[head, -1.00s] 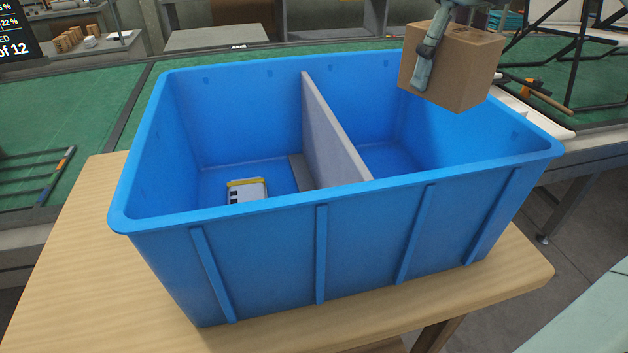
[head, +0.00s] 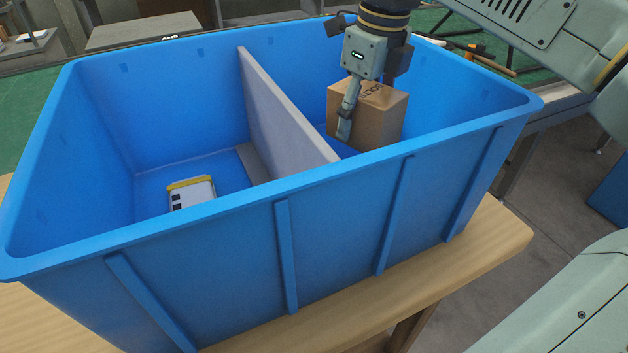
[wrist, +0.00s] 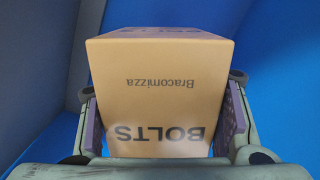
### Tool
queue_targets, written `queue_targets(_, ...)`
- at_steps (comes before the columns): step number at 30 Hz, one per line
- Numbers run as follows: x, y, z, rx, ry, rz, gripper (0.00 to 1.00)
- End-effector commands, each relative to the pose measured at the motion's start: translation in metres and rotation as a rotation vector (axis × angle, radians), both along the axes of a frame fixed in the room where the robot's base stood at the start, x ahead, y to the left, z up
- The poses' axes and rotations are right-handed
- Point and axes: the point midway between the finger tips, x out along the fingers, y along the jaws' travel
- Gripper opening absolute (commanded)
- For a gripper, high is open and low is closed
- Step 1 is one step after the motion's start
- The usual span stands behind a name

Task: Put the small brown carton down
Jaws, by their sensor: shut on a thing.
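The small brown carton (head: 374,112) is inside the right compartment of the blue bin (head: 345,192), below the rim level. My gripper (head: 366,112) is shut on it from above, with a finger on its near left face. In the wrist view the carton (wrist: 160,95) sits between both finger pads and shows the printed words "BOLTS" and "Bracomizza".
A grey divider (head: 285,115) splits the bin, just left of the carton. A white and yellow item (head: 191,192) lies on the left compartment floor. The bin stands on a wooden table (head: 490,240). A hammer-like tool (head: 478,52) lies behind on the green surface.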

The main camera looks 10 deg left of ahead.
Motion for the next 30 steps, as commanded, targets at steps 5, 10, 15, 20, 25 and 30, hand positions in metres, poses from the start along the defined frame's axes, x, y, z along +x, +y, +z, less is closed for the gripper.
queue_targets(5,-0.001,0.000,-0.029,0.000,0.001,0.000,0.05)
queue_targets(10,0.000,0.000,-0.045,-0.001,0.001,-0.001,0.05)
queue_targets(15,0.000,0.000,-0.068,-0.002,0.001,0.000,0.05)
queue_targets(20,0.000,0.000,-0.079,0.000,-0.001,-0.001,0.05)
queue_targets(25,0.000,0.000,-0.080,0.001,-0.002,-0.001,0.05)
queue_targets(30,0.000,0.000,-0.084,0.001,0.000,0.000,0.05)
